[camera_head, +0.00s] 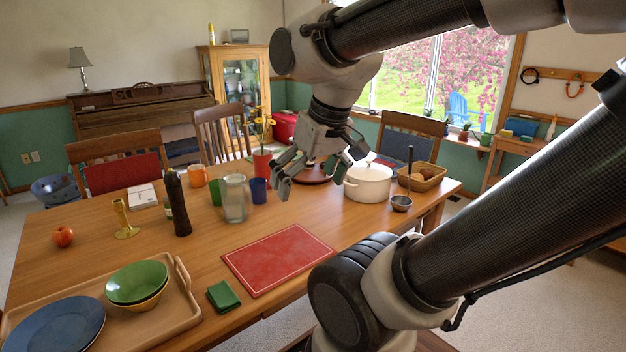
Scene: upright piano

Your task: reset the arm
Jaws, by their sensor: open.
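My gripper (312,174) is in the camera_head view, above the wooden table (150,233). Its fingers are apart and point downward, with nothing between them that I can see. The arm hides part of the table's right front.
A red placemat (278,259) lies bare in the middle. A ladle (402,201) and a basket (424,177) are right. A tray (180,318) holds bowls and a plate.

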